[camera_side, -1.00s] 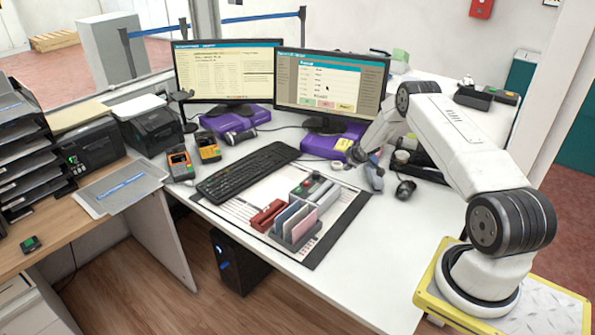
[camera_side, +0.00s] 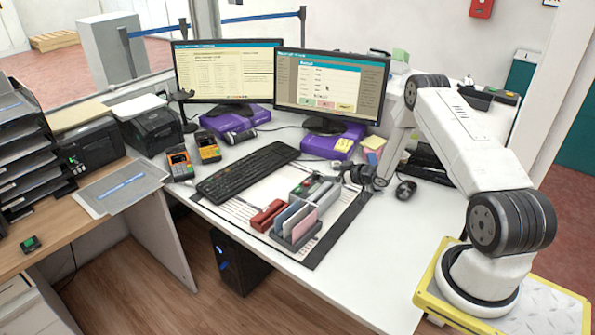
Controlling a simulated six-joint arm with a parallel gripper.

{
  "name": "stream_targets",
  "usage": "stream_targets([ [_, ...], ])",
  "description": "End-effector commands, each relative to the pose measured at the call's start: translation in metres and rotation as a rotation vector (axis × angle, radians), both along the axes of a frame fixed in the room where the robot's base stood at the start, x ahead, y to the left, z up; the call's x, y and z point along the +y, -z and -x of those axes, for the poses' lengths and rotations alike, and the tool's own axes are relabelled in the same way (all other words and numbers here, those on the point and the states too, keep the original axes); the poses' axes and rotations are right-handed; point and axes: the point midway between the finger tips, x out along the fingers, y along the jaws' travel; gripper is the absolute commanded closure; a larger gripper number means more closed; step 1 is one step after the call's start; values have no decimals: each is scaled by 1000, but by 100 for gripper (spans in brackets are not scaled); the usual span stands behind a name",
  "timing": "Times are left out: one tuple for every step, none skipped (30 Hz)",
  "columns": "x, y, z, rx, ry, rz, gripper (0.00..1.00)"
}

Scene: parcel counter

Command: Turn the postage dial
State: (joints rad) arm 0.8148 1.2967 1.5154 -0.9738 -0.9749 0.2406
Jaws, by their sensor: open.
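A small grey device (camera_side: 303,191) with red and green spots on top stands on the desk mat, behind the card holder. It may carry the postage dial, but I cannot make out a dial for certain at this size. My gripper (camera_side: 346,173) is low over the desk, just right of and behind the device, with its fingers toward the left. It is open, and I see nothing between its fingers. A gap to the device seems to remain, but contact is hard to judge.
A card holder (camera_side: 297,224) and a red stapler-like object (camera_side: 266,215) stand in front of the device. A keyboard (camera_side: 245,171) lies left, a mouse (camera_side: 406,190) right. Note blocks (camera_side: 373,146) and a monitor (camera_side: 331,87) stand behind. The front right desk is clear.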

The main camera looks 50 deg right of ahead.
Motion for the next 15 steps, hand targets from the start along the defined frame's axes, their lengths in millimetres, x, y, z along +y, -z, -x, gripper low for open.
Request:
stream_targets([
  [0, 0, 0, 0, 0, 0, 23],
  [0, 0, 0, 0, 0, 0, 23],
  [0, 0, 0, 0, 1, 0, 23],
  [0, 0, -1, 1, 1, 1, 23],
  [0, 1, -1, 1, 1, 1, 23],
  [0, 1, -2, 1, 1, 1, 23],
  [0, 1, -3, 1, 1, 1, 23],
  [0, 2, -4, 2, 1, 1, 23],
  [0, 3, -6, 2, 1, 1, 23],
  [0, 4, -7, 2, 1, 1, 23],
  [0, 4, -9, 2, 1, 1, 23],
  [0, 5, -11, 2, 1, 1, 23],
  [0, 6, -13, 2, 1, 1, 23],
  [0, 7, -16, 1, 2, 2, 23],
  [0, 8, -19, 1, 1, 3, 23],
])
